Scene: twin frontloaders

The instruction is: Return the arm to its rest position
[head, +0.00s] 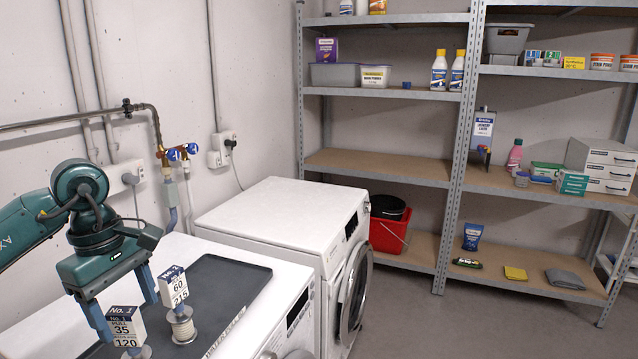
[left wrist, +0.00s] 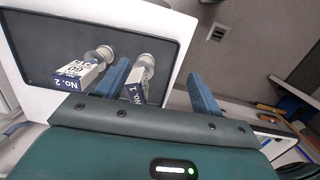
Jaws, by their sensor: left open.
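My left gripper (head: 128,312) is over the near left of the front white machine, fingers pointing down and spread apart. In the left wrist view the gripper (left wrist: 161,72) is open. A tagged piece labelled No. 1 (head: 126,328) stands at the gripper; in the left wrist view it (left wrist: 138,88) shows beside one finger, with a wide gap to the other. A second piece labelled No. 2 (head: 172,286) stands behind it, outside the fingers, and shows in the left wrist view (left wrist: 76,76). My right gripper is out of view.
Both pieces stand on a dark tray (head: 232,275) on the front machine. A second white washing machine (head: 275,212) stands behind it. Pipes and taps (head: 178,153) run along the left wall. Metal shelves (head: 375,168) with goods and a red bucket (head: 388,232) fill the back.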

